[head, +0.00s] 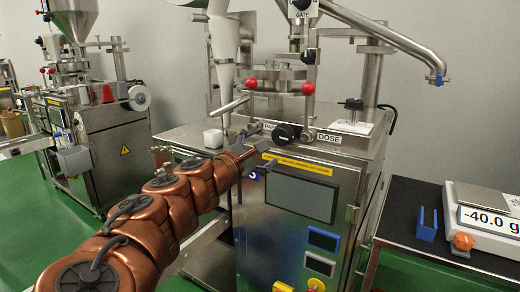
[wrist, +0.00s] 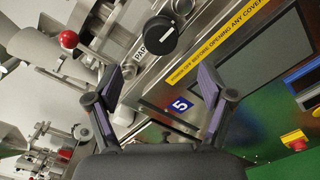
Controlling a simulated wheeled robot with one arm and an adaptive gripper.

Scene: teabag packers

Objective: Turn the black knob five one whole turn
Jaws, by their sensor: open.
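A round black knob (head: 283,133) sits on the front ledge of the near steel machine, left of a DOSE label. In the wrist view the black knob (wrist: 158,37) has a white mark on its face and lies ahead of the fingers, with a partly readable label beside it. My gripper (head: 256,147) is in front of the ledge, just left of the knob in the head view. In the wrist view my gripper (wrist: 163,90) is open, its fingers wide apart with nothing between them. The knob is apart from both fingers.
A blue 5 sign (wrist: 180,105) and a yellow warning strip (wrist: 220,47) are on the machine front. Red-ball levers (head: 308,88) stand above the ledge. A second dark knob (head: 308,56) is higher up. A scale (head: 480,215) stands on the right-hand table.

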